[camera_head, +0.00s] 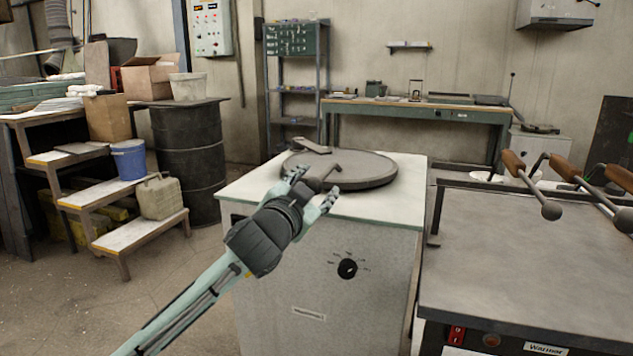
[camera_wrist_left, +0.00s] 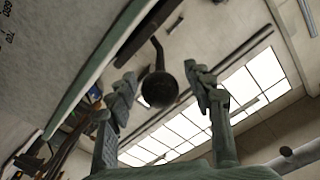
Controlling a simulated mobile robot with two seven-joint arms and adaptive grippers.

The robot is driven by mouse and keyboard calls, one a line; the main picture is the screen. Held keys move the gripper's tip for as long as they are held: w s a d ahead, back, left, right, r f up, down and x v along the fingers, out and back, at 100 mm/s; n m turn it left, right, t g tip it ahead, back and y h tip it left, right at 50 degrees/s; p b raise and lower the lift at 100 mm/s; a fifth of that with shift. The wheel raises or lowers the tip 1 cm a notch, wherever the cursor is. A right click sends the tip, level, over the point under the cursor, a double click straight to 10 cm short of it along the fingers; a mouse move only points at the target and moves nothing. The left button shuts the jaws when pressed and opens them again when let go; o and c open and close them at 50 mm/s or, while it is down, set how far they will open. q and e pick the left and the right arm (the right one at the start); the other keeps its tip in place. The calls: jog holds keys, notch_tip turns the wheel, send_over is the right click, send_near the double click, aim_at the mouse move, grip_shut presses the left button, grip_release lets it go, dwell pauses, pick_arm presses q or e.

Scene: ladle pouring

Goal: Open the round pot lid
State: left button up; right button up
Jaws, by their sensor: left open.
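The round pot lid (camera_head: 370,172) is a flat dark grey disc lying on top of a white cabinet (camera_head: 400,205) in the head view. In the left wrist view a dark round knob (camera_wrist_left: 160,90) shows between the open fingers of my left gripper (camera_wrist_left: 162,84). I cannot tell whether they touch it. My right gripper is out of view.
A grey-topped warmer (camera_head: 535,255) stands at the right, with wooden-handled ladles (camera_head: 530,182) above its far edge. Wooden steps (camera_head: 125,240) and a black drum (camera_head: 188,150) stand at the left. A workbench (camera_head: 420,108) is behind. Floor is free at the lower left.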

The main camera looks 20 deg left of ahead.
pick_arm(q)
jog(key=shift+w, duration=0.35)
grip_shut()
dwell(0.5)
